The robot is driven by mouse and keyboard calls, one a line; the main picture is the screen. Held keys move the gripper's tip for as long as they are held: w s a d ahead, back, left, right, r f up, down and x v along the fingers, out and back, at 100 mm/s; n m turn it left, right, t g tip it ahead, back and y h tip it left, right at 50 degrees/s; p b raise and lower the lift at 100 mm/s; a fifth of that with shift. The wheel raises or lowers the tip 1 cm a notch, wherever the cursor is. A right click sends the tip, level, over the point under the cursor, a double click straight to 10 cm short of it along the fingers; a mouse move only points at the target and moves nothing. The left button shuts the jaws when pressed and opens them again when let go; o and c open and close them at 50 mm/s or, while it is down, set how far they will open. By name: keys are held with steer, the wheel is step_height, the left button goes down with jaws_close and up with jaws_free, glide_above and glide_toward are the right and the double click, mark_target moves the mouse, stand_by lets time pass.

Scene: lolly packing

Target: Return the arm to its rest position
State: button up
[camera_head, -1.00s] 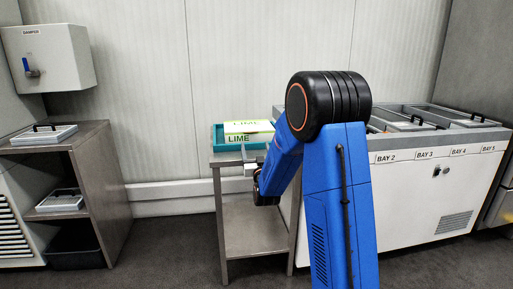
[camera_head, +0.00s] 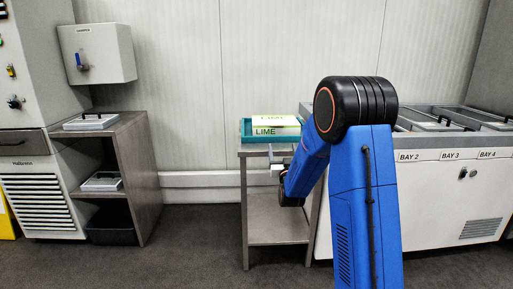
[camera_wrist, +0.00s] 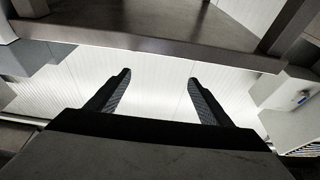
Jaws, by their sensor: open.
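My blue arm stands in front of the small steel table (camera_head: 278,228), bent at its black elbow joint, with the forearm slanting down to the left. My gripper (camera_head: 281,162) shows small near the front edge of that table, partly hidden by my wrist. In the wrist view my gripper (camera_wrist: 157,85) has its two dark fingers wide apart with nothing between them. The underside of a table edge and the pale wall lie beyond the fingers there.
A teal tray (camera_head: 246,133) holding LIME cartons (camera_head: 277,131) sits on the table. A white bay freezer (camera_head: 460,190) stands at the right. Floor between shelf and table is clear.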

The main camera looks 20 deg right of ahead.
steer(key=s+a+r+n+g+y, duration=0.15)
steer(key=s+a+g, duration=0.3)
steer(key=s, duration=0.45)
steer(key=s+a+r+n+g+y, duration=0.1)
steer(key=s+a+g+y, duration=0.2)
steer(key=s+a, duration=0.4)
steer(key=s+a+f+g, duration=0.1)
steer(key=s+f+g, duration=0.1)
steer(key=s, duration=1)
steer(key=s+a+f+g+y, duration=0.1)
steer(key=s+f+g, duration=0.2)
steer(key=s, duration=1)
steer(key=s+a+f+g, duration=0.1)
steer(key=s+f+g, duration=0.1)
steer(key=s, duration=1.1)
steer(key=shift+s+a+f+n+g, duration=0.25)
steer(key=shift+a+f+n+g, duration=0.1)
steer(key=shift+g, duration=0.4)
steer(key=shift+y, duration=0.25)
